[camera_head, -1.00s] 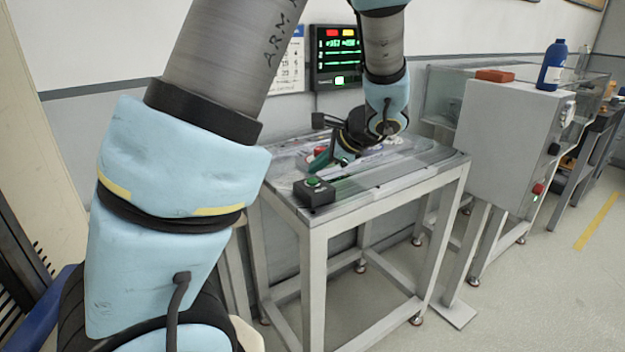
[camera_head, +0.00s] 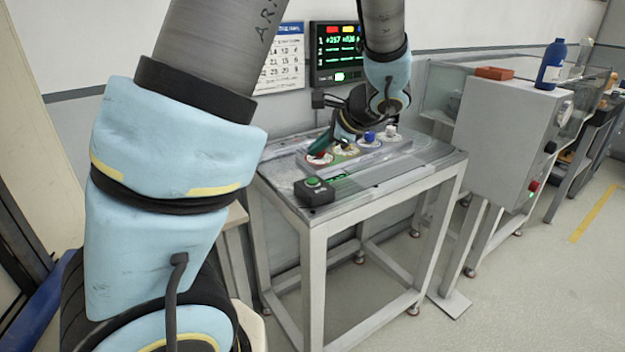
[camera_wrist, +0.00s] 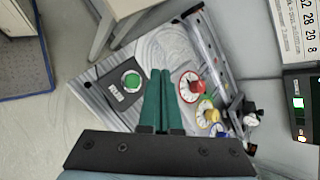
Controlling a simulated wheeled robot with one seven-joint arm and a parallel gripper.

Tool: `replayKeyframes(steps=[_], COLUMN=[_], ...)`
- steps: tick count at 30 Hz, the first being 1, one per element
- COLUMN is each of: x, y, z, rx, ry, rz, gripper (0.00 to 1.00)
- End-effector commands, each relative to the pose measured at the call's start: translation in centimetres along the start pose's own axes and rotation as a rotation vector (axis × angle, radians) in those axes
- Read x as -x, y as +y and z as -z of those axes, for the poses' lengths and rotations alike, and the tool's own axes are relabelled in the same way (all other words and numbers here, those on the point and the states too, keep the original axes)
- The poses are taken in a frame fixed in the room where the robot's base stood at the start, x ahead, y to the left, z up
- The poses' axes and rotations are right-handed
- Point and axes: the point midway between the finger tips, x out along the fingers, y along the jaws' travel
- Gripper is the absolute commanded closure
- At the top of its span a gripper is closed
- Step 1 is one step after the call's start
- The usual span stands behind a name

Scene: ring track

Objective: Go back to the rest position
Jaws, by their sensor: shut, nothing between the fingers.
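My gripper (camera_wrist: 157,98) is shut and empty, its two green fingers side by side in the wrist view. In the head view my gripper (camera_head: 322,146) hangs over the left part of the table, its fingertips close to a red knob with a white dial (camera_head: 319,158). I cannot tell from these views whether they touch the dial. The red dial (camera_wrist: 191,86) also shows just right of the fingers in the wrist view. My arm reaches in from the upper left and bends down over the table (camera_head: 385,192).
A box with a green button (camera_head: 314,189) sits at the table's front left corner. A yellow dial (camera_head: 345,149), a blue knob (camera_head: 369,137) and a white knob (camera_head: 390,132) stand in a row. A lit display (camera_head: 337,54) is behind. A grey cabinet (camera_head: 500,140) stands right.

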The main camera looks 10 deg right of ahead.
Motion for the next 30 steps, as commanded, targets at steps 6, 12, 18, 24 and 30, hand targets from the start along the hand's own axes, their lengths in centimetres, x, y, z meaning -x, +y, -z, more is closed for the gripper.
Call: replayKeyframes(steps=[6,12,18,24,30], x=[0.0,-1.7,-3.6,-3.5,-2.9], y=[0.0,2.5,8.8,13.8,16.4], z=[0.0,-2.6,-7.3,-10.5,-12.5], rx=[0.002,0.143,0.540,0.999,1.388], ry=[0.000,0.021,0.071,0.099,0.096], rz=[-0.002,-0.126,-0.406,-0.627,-0.746], gripper=[1.00,1.00,1.00,1.00,1.00])
